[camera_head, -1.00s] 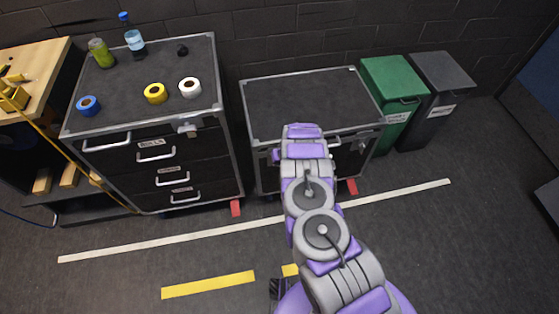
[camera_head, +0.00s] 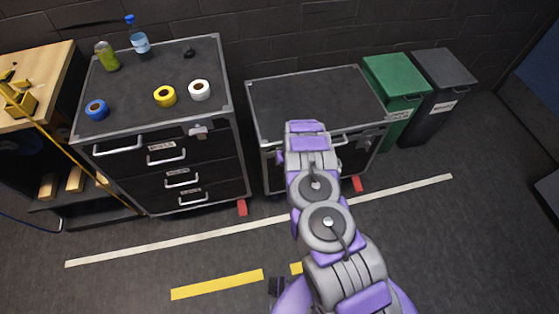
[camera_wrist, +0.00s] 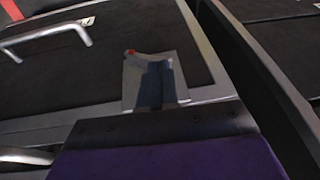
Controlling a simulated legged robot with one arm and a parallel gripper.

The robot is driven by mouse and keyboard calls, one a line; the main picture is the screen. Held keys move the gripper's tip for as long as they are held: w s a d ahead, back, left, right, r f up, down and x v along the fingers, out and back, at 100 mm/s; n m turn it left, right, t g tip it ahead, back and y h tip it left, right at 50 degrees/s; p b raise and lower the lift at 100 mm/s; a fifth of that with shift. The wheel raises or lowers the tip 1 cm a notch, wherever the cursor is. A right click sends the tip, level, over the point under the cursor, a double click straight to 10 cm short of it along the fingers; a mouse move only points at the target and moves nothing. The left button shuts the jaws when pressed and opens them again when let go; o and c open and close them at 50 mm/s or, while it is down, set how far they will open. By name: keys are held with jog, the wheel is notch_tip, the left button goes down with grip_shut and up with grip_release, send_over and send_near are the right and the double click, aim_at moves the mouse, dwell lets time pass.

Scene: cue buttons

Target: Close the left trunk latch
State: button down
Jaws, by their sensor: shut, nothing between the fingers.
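The left trunk (camera_head: 140,80) is a dark drawer cabinet with metal edges. Its grey latch (camera_head: 200,131) sits near the top right front corner, clear of my arm. I cannot tell whether it is closed. In the wrist view the fingers lie over a dark, metal-edged panel; contact cannot be told.
A narrow gap separates the trunks. Green (camera_head: 395,85) and dark (camera_head: 442,75) bins stand at right, a workbench (camera_head: 30,80) at far left.

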jog(key=shift+s+a+f+b, duration=0.1)
jog(key=shift+a+f+b, duration=0.1)
jog(key=shift+a, duration=0.2)
jog(key=shift+s+a+f+b, duration=0.1)
jog(key=shift+a+f+b, duration=0.1)
jog(key=shift+a, duration=0.2)
jog(key=shift+a+f, duration=0.1)
jog(key=shift+a, duration=0.05)
jog(key=shift+a+f, duration=0.1)
jog(key=shift+a, duration=0.3)
jog(key=shift+d, duration=0.3)
jog(key=s+a+r+p, duration=0.1)
jog(key=s+r, duration=0.1)
jog(key=r, duration=0.4)
jog(key=s+a+r+p, duration=0.1)
jog(key=r+p, duration=0.1)
jog(key=r, duration=0.4)
jog(key=shift+s+a+r, duration=0.4)
